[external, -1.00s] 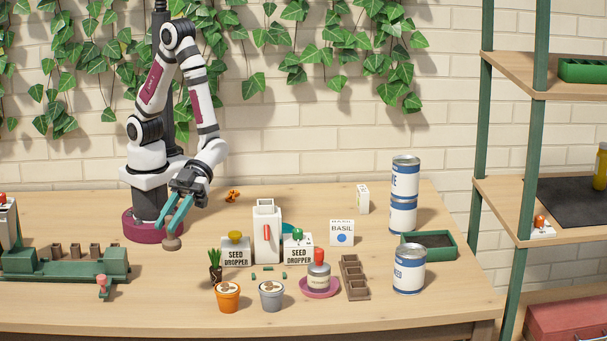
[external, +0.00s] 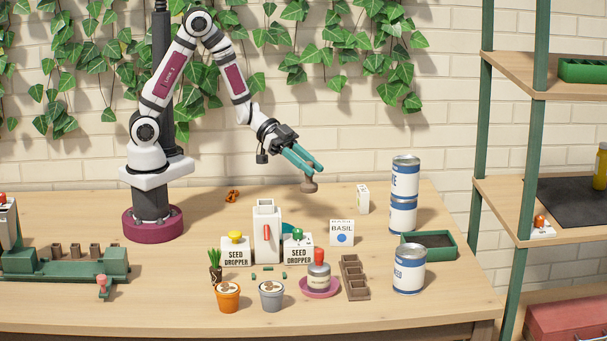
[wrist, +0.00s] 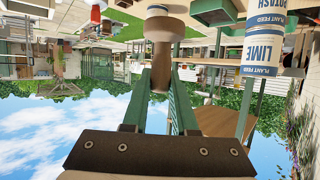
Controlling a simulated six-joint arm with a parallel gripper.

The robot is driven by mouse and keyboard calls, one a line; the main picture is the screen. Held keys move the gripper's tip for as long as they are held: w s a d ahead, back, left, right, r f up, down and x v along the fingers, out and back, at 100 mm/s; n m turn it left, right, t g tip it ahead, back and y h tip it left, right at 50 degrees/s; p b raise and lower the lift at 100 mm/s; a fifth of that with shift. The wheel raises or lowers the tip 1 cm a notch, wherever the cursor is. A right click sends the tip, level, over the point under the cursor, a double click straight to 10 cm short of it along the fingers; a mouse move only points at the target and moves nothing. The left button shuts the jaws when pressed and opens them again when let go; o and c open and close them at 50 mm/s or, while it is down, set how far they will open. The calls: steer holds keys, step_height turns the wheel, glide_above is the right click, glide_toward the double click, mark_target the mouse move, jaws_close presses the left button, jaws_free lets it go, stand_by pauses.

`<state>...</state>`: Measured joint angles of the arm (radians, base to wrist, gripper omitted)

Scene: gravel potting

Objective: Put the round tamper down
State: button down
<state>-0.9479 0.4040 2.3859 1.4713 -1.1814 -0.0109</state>
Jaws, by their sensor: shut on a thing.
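My gripper (external: 314,168) is shut on the round tamper (external: 309,186), a brown tool with a round foot and a narrower neck. In the external view it is held in the air above the back of the table, left of the stacked cans. In the wrist view the tamper (wrist: 163,32) sits between the two green fingertips (wrist: 162,75), its wide round foot at the top of the picture. The fingers hide part of its handle.
Stacked cans (external: 404,195) stand to the right. The table (external: 335,204) has free room behind the basil packet.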

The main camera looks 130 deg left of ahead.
steer(key=s+a+n+g+y, duration=0.1)
steer(key=s+a+n+y, duration=0.35)
steer(key=s+a, duration=0.5)
steer(key=f, duration=0.5)
steer(key=w+a+f, duration=0.1)
steer(key=f, duration=0.8)
steer(key=shift+w+a+f, duration=0.3)
steer(key=shift+w+f, duration=0.05)
steer(key=c, duration=0.7)
jaws_free()
steer(key=shift+f, duration=0.15)
